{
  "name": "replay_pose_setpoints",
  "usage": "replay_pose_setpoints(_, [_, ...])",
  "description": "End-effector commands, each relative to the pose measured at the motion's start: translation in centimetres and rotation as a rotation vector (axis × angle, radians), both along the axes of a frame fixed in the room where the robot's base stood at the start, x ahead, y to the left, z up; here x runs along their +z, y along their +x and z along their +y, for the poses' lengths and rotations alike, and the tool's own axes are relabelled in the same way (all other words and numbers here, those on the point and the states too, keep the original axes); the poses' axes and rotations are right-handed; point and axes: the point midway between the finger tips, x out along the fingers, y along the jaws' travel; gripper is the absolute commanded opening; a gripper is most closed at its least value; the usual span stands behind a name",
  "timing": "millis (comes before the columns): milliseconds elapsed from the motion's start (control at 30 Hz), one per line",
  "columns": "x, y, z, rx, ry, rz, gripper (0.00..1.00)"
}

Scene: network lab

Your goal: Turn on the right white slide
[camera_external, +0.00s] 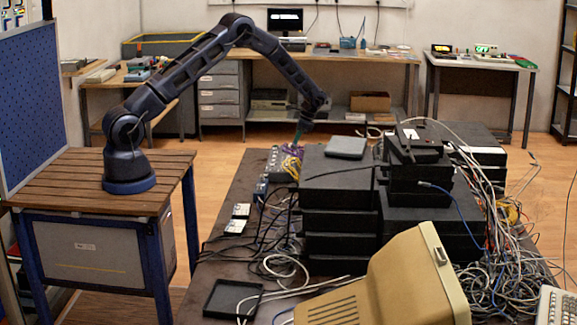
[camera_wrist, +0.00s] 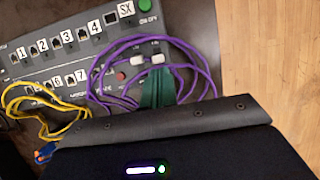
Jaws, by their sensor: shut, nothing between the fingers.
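In the wrist view a grey panel (camera_wrist: 75,45) with numbered ports carries two small white slides side by side. The right white slide (camera_wrist: 158,59) is just above my fingertips in the picture, and the left white slide (camera_wrist: 138,61) is beside it. My gripper (camera_wrist: 157,84) has green fingers, shut and empty. Its tips appear very close to the right slide; I cannot tell whether they touch. In the external view my gripper (camera_external: 297,141) points down over the panel's far end, where purple cables lie. The slides are too small to make out there.
Purple cables (camera_wrist: 108,52) loop around the slides and fingers. Yellow cables (camera_wrist: 20,100) lie at the left. A green button (camera_wrist: 153,8) and red button (camera_wrist: 120,75) are on the panel. Stacked black boxes (camera_external: 340,190) stand right of the panel on the table.

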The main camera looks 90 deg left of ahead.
Motion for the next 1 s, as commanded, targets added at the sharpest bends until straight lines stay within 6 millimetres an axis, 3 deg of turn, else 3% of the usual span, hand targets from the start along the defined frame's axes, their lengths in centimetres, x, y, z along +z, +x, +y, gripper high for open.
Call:
replay_pose_setpoints(100, [0.0, -0.8, 0.0, 0.000, -0.001, 0.001, 0.00])
replay_pose_setpoints(433, [-0.1, -0.6, 0.0, 0.001, -0.002, 0.004, 0.00])
replay_pose_setpoints(567, [-0.1, 0.5, 0.0, -0.001, 0.000, 0.002, 0.00])
replay_pose_setpoints(733, [-0.1, 3.6, 0.0, -0.002, 0.000, -0.002, 0.00])
replay_pose_setpoints(1000, [5.1, 5.6, 0.0, -0.001, 0.003, -0.004, 0.00])
